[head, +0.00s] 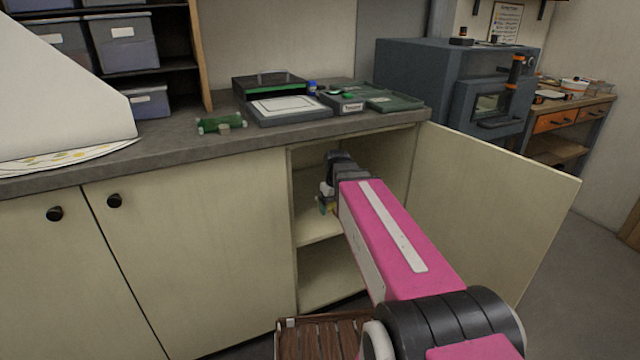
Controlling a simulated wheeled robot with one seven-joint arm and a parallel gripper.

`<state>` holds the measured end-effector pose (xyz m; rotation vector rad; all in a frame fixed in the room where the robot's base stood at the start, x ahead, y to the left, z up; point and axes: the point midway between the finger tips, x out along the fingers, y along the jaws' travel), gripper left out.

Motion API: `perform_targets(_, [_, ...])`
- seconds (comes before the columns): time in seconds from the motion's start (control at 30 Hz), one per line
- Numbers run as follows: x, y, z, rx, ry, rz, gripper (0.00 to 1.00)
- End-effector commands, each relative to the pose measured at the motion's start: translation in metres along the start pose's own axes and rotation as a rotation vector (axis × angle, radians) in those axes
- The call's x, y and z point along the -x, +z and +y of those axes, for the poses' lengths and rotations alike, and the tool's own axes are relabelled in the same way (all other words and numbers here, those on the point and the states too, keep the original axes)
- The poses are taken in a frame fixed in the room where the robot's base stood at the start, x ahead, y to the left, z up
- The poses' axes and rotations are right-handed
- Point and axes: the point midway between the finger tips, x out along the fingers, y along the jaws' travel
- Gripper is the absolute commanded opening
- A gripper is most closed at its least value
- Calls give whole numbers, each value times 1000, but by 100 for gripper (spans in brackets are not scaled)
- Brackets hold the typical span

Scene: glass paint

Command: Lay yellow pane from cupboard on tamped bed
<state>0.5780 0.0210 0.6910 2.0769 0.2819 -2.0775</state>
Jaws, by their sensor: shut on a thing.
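My gripper (327,194) is inside the open cupboard (307,270), above its shelf. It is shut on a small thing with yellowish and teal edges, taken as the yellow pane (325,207). My arm and the cupboard's side hide most of it. On the counter above, a dark tray holds a flat white bed (285,105) with a thin outline on it. I cannot tell how smooth its surface is. The bed is above and to the left of my gripper, apart from it.
The open cupboard door (490,215) stands to the right of my arm. The counter edge (240,141) lies above the opening. A green tool (221,123), a dark box (268,84) and a green mat (392,101) are near the tray. A grey kiln (455,90) stands behind.

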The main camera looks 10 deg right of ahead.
Motion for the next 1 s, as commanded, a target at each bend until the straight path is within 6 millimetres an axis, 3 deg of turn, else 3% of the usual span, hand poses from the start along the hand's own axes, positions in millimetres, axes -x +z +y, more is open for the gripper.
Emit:
perform_targets(0.03, [6,19,-1,-37,0,1,65])
perform_targets(0.1, [13,40,-1,-101,0,2,65])
perform_targets(0.3, [28,78,-1,-247,0,1,65])
perform_targets(1.0, [72,80,0,-270,0,2,65])
